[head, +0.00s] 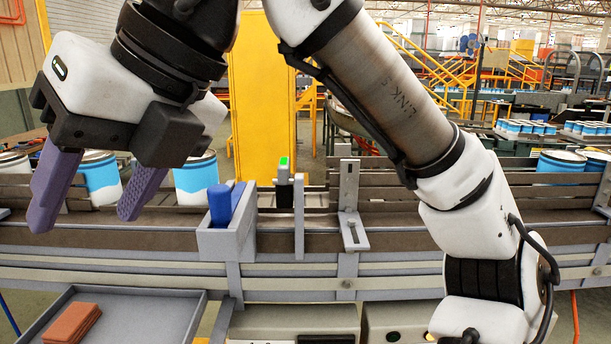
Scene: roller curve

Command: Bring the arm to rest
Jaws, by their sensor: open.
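My gripper (92,202) is at the upper left of the head view, its two purple fingers pointing down and spread apart. Nothing shows between the fingers. It is in front of the conveyor (385,220), and the fingers overlap the view of the cans behind it. My arm (380,90) arches from the lower right over the top of the picture to the gripper; its upper part is cut off by the frame edge.
White-and-blue cans (195,180) stand along the conveyor. A grey holder (228,240) with blue items (219,205) is fixed at its front edge, right of my gripper. A grey tray (150,312) with reddish-brown blocks (72,324) lies below. Metal brackets (348,200) rise near the middle.

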